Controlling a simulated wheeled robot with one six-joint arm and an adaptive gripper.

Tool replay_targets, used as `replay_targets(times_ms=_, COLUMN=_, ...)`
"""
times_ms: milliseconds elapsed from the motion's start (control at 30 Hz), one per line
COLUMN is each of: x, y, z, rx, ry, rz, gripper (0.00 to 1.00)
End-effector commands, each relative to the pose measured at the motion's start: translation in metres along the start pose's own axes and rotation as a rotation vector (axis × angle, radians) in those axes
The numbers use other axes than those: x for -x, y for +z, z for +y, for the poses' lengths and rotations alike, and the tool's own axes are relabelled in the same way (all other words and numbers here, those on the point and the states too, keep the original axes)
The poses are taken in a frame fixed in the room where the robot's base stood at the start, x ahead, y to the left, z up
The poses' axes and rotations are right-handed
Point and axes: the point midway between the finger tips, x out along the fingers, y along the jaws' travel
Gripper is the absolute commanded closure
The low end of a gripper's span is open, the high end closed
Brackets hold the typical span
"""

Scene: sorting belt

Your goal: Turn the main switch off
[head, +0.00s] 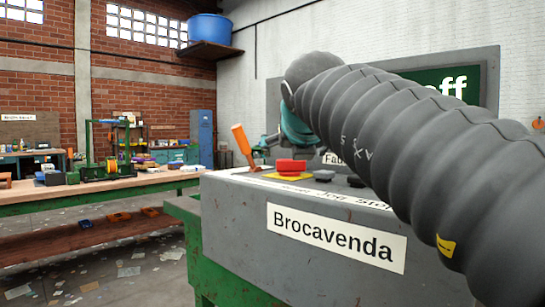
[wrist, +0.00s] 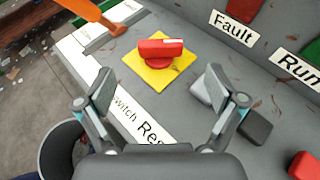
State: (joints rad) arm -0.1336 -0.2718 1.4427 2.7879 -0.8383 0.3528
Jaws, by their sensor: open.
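The main switch is a red rotary knob (wrist: 160,50) on a yellow square plate (wrist: 138,72), on top of the grey control box (head: 235,215). The red knob also shows in the head view (head: 291,166). In the wrist view its handle lies roughly crosswise, with a pale mark at its right end. My gripper (wrist: 155,85) is open, its two fingers apart on either side and short of the knob, touching nothing that I can see. In the head view my arm hides most of the gripper. A dark display behind my arm shows green with letters ending in "ff" (head: 453,84).
An orange lever (head: 242,143) stands left of the knob. Grey (wrist: 205,92) and black (wrist: 255,127) buttons sit near the right finger, and a red button (wrist: 304,165) lies farther right. Labels read "Fault" and "Run". A long workbench (head: 60,190) stands at left.

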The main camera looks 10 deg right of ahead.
Motion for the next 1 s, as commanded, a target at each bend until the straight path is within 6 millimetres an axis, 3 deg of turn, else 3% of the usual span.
replay_targets(times_ms=233, x=0.028, y=0.000, z=0.000, rx=0.002, ry=0.000, rz=0.001, gripper=0.06)
replay_targets(times_ms=700, x=0.033, y=-0.001, z=0.003, rx=0.004, ry=0.006, rz=0.001, gripper=0.06)
replay_targets(times_ms=867, x=0.009, y=-0.009, z=0.032, rx=0.033, ry=0.044, rz=0.038, gripper=0.06)
replay_targets(times_ms=1000, x=-0.003, y=0.018, z=0.047, rx=0.113, ry=0.018, rz=-0.022, gripper=0.06)
